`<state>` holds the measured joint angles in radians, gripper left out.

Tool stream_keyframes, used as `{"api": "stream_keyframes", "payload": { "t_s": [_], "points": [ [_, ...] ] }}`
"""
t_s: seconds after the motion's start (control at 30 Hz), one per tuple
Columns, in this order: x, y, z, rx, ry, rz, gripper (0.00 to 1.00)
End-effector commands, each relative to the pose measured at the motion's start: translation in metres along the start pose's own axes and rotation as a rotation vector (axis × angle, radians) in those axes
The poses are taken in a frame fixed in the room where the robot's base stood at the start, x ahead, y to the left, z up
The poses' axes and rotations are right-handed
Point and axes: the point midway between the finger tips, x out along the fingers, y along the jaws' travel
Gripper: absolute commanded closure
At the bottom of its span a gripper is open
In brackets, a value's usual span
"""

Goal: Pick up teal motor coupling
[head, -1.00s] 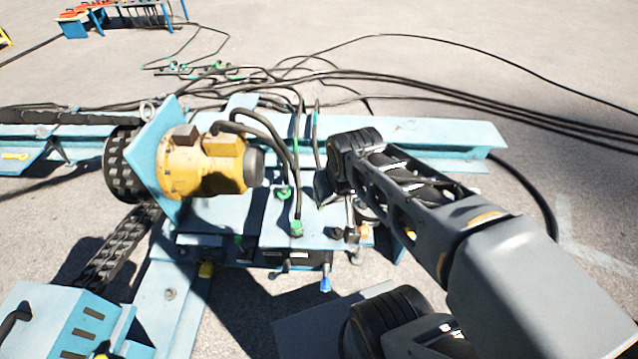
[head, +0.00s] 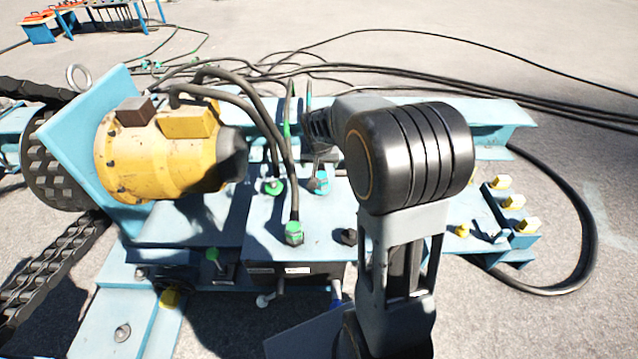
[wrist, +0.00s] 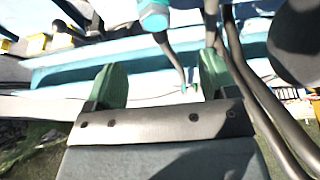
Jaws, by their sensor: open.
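The teal motor coupling (head: 320,182) stands on the pale blue plate between the yellow motor and my arm, next to the green couplings. In the head view, my arm hides much of the gripper, so the exact gap to the coupling cannot be told.
The yellow motor (head: 165,155) stands left. Black hoses run to green couplings (head: 293,233) close beside the teal one. Yellow-capped fittings (head: 513,201) sit at the right. A blue beam (head: 500,115) runs behind, with cables (head: 450,90) on the ground beyond.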

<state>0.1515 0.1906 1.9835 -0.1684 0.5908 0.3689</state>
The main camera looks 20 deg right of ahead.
Motion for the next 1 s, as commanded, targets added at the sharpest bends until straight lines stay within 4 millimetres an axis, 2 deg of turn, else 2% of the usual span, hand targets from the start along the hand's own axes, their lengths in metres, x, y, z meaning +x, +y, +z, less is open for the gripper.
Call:
{"api": "stream_keyframes", "payload": {
  "t_s": [0.03,0.1,0.3,0.43,0.77,1.0],
  "points": [
    [0.015,0.001,0.002,0.003,-0.003,0.002,0.21],
    [0.028,0.002,0.002,0.004,-0.004,0.002,0.21],
    [0.060,0.001,0.001,0.002,-0.002,0.001,0.21],
    [0.072,0.000,0.001,0.000,-0.002,0.001,0.21],
    [0.087,0.001,0.000,-0.001,-0.001,0.000,0.21],
    [0.120,0.006,-0.001,-0.001,-0.004,0.000,0.21]
  ]
}}
